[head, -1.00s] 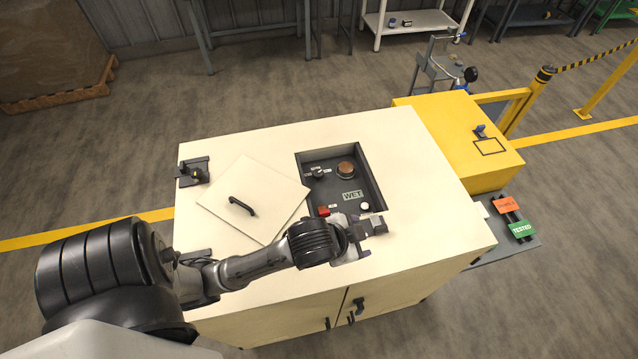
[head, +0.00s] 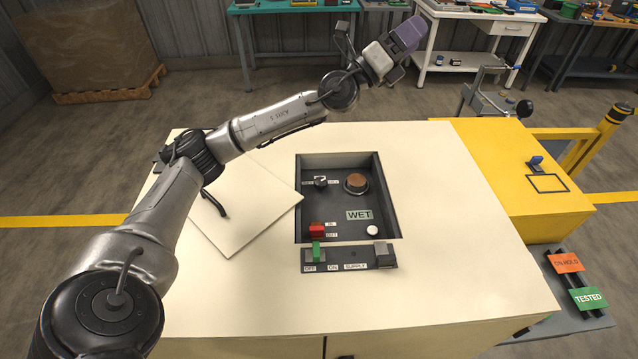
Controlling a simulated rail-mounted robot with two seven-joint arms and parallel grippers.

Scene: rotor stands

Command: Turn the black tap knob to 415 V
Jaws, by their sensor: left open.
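The small black tap knob (head: 320,182) sits at the upper left of the recessed dark panel (head: 335,222) in the cream cabinet top. Small labels flank it, too small to read surely, and I cannot tell which one it points to. My left gripper (head: 410,34) is raised beyond the cabinet's far edge, up and to the right of the knob. It is open and holds nothing I can see. It is well apart from the knob. My right gripper is not in view.
A green switch (head: 316,252) sits on the front strip. A cream lid (head: 245,215) lies left of the recess.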

